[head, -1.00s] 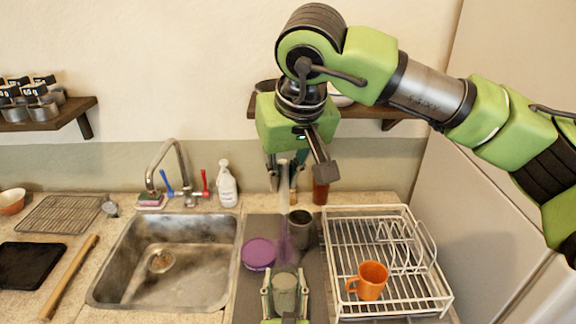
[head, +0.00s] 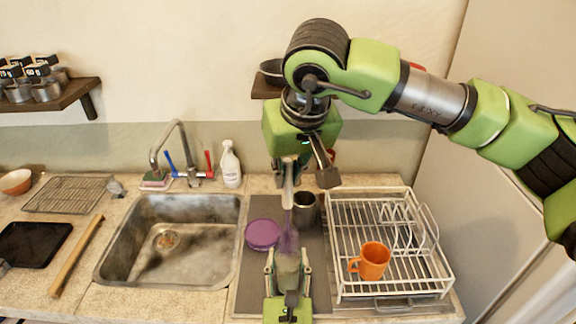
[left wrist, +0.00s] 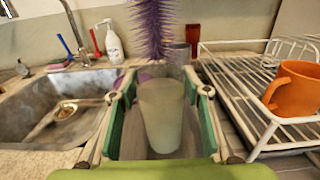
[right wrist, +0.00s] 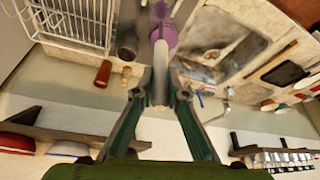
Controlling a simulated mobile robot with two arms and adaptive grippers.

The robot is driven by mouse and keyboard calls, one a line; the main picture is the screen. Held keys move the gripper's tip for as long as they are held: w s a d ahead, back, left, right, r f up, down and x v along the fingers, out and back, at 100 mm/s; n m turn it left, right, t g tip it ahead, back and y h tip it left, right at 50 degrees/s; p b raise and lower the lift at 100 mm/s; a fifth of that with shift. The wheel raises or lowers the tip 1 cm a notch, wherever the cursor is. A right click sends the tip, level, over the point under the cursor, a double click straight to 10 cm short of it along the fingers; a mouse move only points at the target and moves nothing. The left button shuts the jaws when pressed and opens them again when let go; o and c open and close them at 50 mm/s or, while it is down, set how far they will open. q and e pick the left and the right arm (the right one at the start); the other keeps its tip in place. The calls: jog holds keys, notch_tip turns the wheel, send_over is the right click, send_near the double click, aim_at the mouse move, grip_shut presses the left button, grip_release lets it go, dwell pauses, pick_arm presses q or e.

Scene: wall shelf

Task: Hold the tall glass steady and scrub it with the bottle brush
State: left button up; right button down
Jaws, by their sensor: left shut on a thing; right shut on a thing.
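The tall glass (head: 288,272) is a translucent, greenish cup. It stands upright between the fingers of my left gripper (head: 288,262), which is shut on it. It also shows in the left wrist view (left wrist: 162,115). The bottle brush has purple bristles (head: 289,238) and a pale handle. My right gripper (right wrist: 160,93) is shut on its handle (right wrist: 160,70), with the bristles hanging down. In the left wrist view the bristles (left wrist: 152,25) show above the glass rim, apart from it in the picture. In the head view their lower end overlaps the glass top.
A purple disc (head: 262,234) and a dark grey cup (head: 306,210) are on the grey mat (head: 245,295) behind the glass. The sink (head: 125,245) is to the left. The white rack (head: 345,270) with an orange mug (head: 370,262) is to the right.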

aim_at(288, 230)
jog(key=shift+f, duration=0.2)
dwell(0.6)
jog(key=shift+f, duration=6)
dwell(0.4)
dwell(1.5)
